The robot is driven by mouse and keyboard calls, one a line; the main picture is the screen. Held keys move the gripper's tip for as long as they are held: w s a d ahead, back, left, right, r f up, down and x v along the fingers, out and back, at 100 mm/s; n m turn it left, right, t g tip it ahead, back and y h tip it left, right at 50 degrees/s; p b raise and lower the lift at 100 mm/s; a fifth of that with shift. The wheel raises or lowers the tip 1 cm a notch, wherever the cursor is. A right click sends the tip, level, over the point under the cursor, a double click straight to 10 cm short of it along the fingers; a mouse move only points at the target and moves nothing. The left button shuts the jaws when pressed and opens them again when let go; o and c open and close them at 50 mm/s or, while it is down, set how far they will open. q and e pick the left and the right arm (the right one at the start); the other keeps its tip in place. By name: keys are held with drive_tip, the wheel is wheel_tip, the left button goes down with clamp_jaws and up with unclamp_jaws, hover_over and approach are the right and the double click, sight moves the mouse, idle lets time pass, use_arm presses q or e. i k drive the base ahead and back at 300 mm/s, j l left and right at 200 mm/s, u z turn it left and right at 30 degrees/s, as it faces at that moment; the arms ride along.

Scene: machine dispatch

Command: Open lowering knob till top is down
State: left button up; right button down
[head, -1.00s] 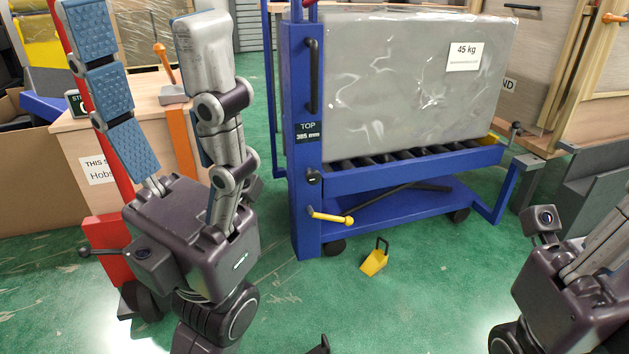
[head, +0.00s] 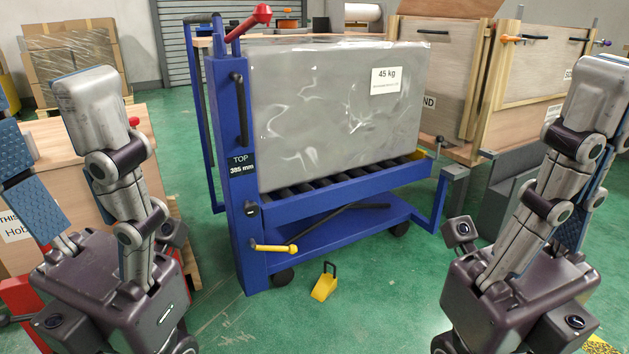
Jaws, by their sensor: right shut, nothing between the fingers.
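The blue lift trolley stands in the middle, with the display on its post (head: 242,165) reading "TOP 385 mm". A small dark knob (head: 251,209) sits on the post below the display; I take it for the lowering knob. The roller top (head: 345,190) is raised above the lower shelf and carries a wrapped grey 45 kg block (head: 335,115). My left gripper (head: 45,115) is at the left with its fingers spread, empty and apart from the trolley. My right gripper (head: 598,88) is at the right, shut and empty, also away from the knob.
A yellow lever (head: 273,248) sticks out low on the post, and a red-ended handle (head: 250,20) tops it. A yellow wedge (head: 324,284) lies on the floor in front. Wooden crates (head: 525,80) stand at the back right.

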sight(250, 210)
drive_tip(key=i+u, duration=0.25)
drive_tip(key=u, duration=0.2)
drive_tip(key=i+u, duration=0.25)
drive_tip(key=u, duration=0.25)
